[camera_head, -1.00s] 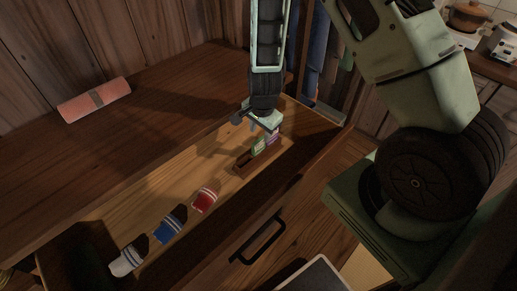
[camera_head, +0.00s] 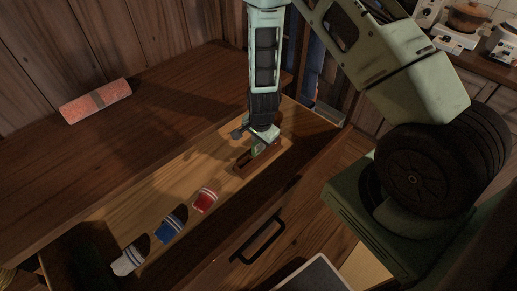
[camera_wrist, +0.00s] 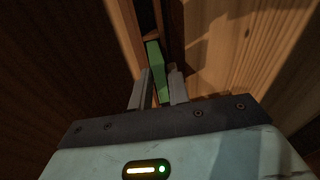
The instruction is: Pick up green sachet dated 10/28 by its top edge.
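A green sachet (camera_head: 257,149) stands in a small wooden holder (camera_head: 241,168) inside the open drawer. My gripper (camera_head: 259,140) is directly above the holder, pointing down, and partly covers the sachet in the head view. In the wrist view the green sachet (camera_wrist: 158,72) shows as a narrow upright strip between the two fingers of my gripper (camera_wrist: 159,88). The fingers stand apart, one on each side of it; I cannot tell whether either touches it. No date can be read on the sachet.
White (camera_head: 128,261), blue (camera_head: 168,229) and red (camera_head: 204,200) striped items lie in a row in the drawer (camera_head: 195,167). A pink roll (camera_head: 95,101) lies on the wooden top behind. The drawer's front wall, with a dark handle (camera_head: 258,240), stands close to the holder.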

